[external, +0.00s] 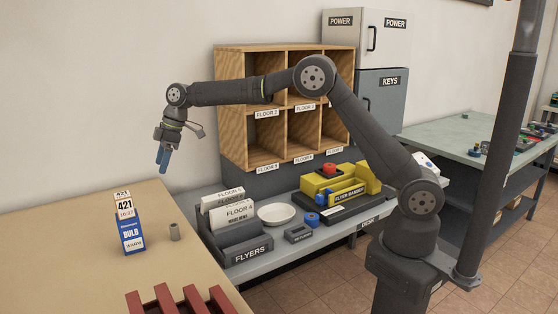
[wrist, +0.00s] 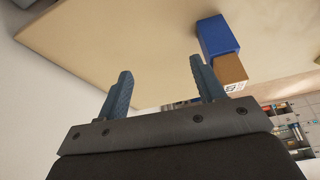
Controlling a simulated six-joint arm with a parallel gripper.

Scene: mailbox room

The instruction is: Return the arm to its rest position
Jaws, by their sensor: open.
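My gripper (external: 163,158) hangs at the end of my raised, outstretched arm, above the far edge of the tan table, with its fingers pointing down. In the wrist view its two blue-grey fingers (wrist: 160,88) stand well apart with nothing between them. My gripper is open and empty. A blue and white bulb box (external: 132,236) stands upright on the tan table (external: 70,240), apart from my gripper. The box also shows in the wrist view (wrist: 217,38), beyond the right finger.
A wooden pigeonhole shelf (external: 234,120) stands behind my arm. A grey bench (external: 265,250) holds a flyers tray (external: 245,254), a white bowl (external: 277,214) and a yellow flyer bander (external: 335,185).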

